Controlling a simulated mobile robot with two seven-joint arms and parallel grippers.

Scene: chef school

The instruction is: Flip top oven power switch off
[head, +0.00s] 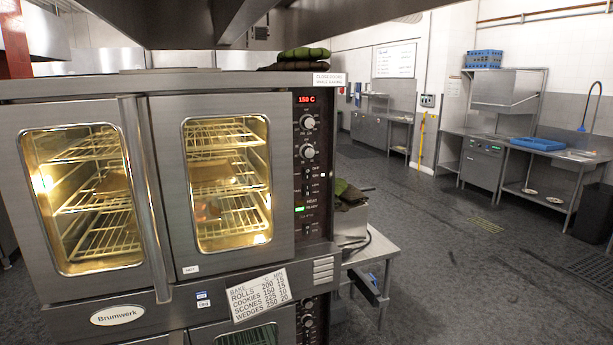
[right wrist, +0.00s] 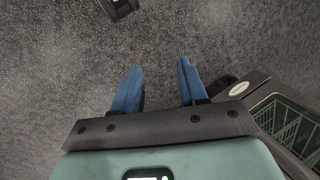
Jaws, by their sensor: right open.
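The top oven (head: 165,190) stands at the left in the head view, with both doors shut and its inside lit. Its control panel (head: 310,220) is a dark strip right of the doors, with a red display reading 150 C, two knobs and a lit green indicator. The power switch (head: 308,173) is a small rocker on this panel, below the lower knob; its position is too small to tell. My right gripper (right wrist: 160,85) shows in the right wrist view, its blue fingers apart and empty above the floor. My left gripper is not in view.
A paper baking chart (head: 258,294) hangs below the doors. A lower oven shows at the bottom, with part of an oven (right wrist: 290,125) in the right wrist view. A metal side table (head: 375,255) stands right of the oven. The floor (head: 450,270) further right is clear.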

